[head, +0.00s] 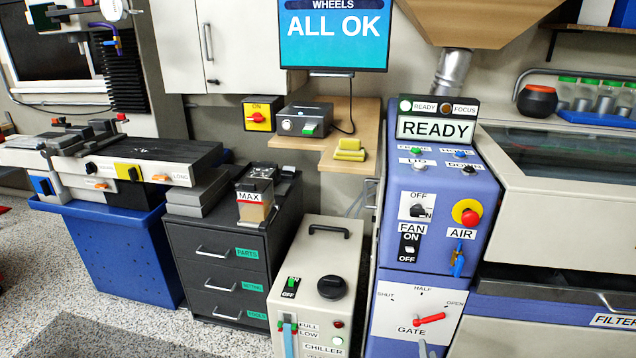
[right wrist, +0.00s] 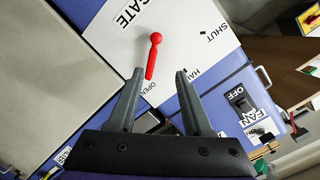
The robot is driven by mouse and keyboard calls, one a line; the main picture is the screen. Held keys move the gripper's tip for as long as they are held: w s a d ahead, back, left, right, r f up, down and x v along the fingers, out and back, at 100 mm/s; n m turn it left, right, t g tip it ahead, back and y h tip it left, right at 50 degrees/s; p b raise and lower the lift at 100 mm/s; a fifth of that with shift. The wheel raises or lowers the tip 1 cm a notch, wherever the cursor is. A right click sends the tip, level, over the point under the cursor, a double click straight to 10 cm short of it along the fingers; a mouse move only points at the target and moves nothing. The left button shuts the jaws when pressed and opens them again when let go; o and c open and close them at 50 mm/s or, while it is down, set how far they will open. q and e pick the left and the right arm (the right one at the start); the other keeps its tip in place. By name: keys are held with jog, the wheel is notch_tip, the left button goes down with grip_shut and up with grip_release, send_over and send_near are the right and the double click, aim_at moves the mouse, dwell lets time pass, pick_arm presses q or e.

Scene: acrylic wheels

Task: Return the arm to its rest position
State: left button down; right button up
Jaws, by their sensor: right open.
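My right gripper (right wrist: 159,75) is open in the right wrist view, with its two grey fingers apart and nothing between them. It faces the white gate panel (right wrist: 190,45), and the red gate lever (right wrist: 153,57) shows just past the fingertips, near the left finger. In the head view the red gate lever (head: 429,319) on the blue machine points right and slightly up, toward the OPEN label. A small pale piece at the bottom edge, below the gate panel, may be my gripper; I cannot tell. My left gripper is not in view.
The blue control cabinet (head: 437,205) carries the fan switch, air key and red button. The chiller (head: 318,290) and a dark drawer cabinet (head: 230,240) stand to its left, and the beige hooded machine (head: 545,190) to its right. Speckled floor (head: 40,270) is open at left.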

jog(key=s+a+r+n+g+y, duration=0.15)
jog(key=s+a+n+g, duration=0.25)
jog(key=s, duration=0.6)
jog(key=s+a+r+n+g+y, duration=0.15)
jog(key=s+a+n+g, duration=0.25)
jog(key=s, duration=0.6)
jog(key=s+a+r+n+g, duration=0.2)
jog(key=s+a+n+g, duration=0.15)
jog(key=s, duration=0.65)
pick_arm(q)
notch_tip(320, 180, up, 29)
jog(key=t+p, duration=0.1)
jog(key=p, duration=2.5)
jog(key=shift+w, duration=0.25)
pick_arm(e)
notch_tip(320, 180, up, 29)
jog(key=w+t, duration=0.1)
jog(key=shift+w+a+f, duration=0.15)
jog(key=shift+w+a, duration=0.05)
jog(key=shift+a, duration=0.05)
